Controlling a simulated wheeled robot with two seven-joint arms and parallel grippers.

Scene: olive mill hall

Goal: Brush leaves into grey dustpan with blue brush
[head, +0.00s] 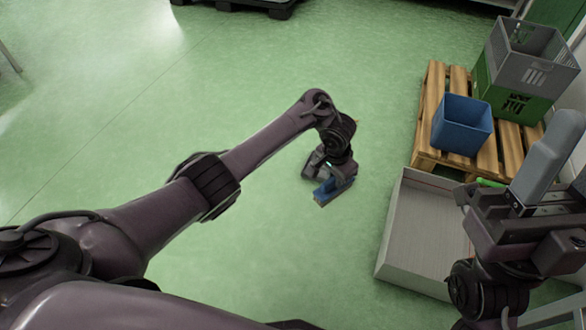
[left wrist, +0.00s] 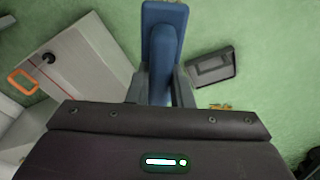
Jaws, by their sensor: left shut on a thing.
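My left gripper (head: 328,180) is shut on the blue brush (head: 324,194), low over the green floor in the middle of the head view. In the left wrist view the brush (left wrist: 162,40) stands up between the two fingers. The grey dustpan (left wrist: 212,66) lies on the floor to the right of the brush, apart from it. A few small yellow-brown leaves (left wrist: 220,107) show just below the dustpan, partly hidden by the gripper body. The head view does not show the dustpan clearly. My right gripper (head: 548,155) is raised at the right; its finger gap is not clear.
A pale open box (head: 398,228) stands on the floor at right. Behind it, a wooden pallet (head: 431,105) bears a blue bin (head: 462,126) and stacked grey (head: 532,55) and green crates (head: 510,98). The floor left of the brush is clear.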

